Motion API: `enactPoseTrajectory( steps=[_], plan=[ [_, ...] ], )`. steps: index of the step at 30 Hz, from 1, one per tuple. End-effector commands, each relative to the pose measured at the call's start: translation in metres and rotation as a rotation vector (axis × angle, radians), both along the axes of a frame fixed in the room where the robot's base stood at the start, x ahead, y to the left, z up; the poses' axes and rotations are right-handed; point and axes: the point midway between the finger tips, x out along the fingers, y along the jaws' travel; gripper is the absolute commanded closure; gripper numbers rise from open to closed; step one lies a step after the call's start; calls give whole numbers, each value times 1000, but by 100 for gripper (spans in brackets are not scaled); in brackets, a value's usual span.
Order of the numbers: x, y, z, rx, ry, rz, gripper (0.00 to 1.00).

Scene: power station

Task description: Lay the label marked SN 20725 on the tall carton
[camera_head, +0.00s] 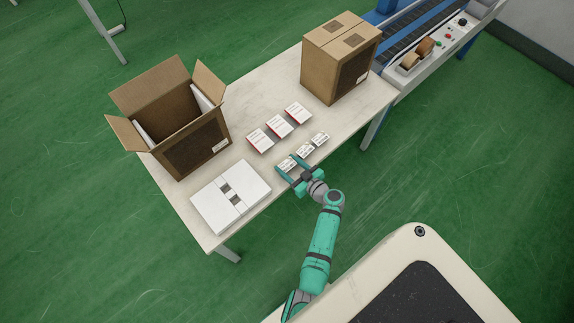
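Three small white labels lie in a slanting row near the table's front edge: a left one (287,163), a middle one (305,149) and a right one (321,138). Their print is too small to read, so I cannot tell which is SN 20725. My gripper (290,166) is at the left label with its fingers apart, one on each side of it. I cannot tell whether it touches the label or the table. A closed brown carton (318,72), seemingly the tall one, stands at the table's back right.
An open carton (206,148) with raised flaps stands at the left. A white flat stack (208,207) lies at the front left. Three red-edged white cards (280,126) lie mid-table (250,95). A conveyor with a control panel (440,47) adjoins at right.

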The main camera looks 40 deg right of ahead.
Motion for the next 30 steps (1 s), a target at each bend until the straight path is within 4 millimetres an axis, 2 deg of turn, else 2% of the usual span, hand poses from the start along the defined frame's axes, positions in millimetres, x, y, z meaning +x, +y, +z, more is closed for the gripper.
enactPoseTrajectory(
  steps=[5,6,17,20,24,30],
  plan=[
    [2,3,0,0,0,6,67],
    [2,4,0,0,0,6,70],
    [2,4,5,0,-1,7,70],
    [2,3,14,-1,-1,6,70],
    [0,4,34,-3,-2,4,70],
    [-28,19,69,-3,0,3,70]
  ],
)
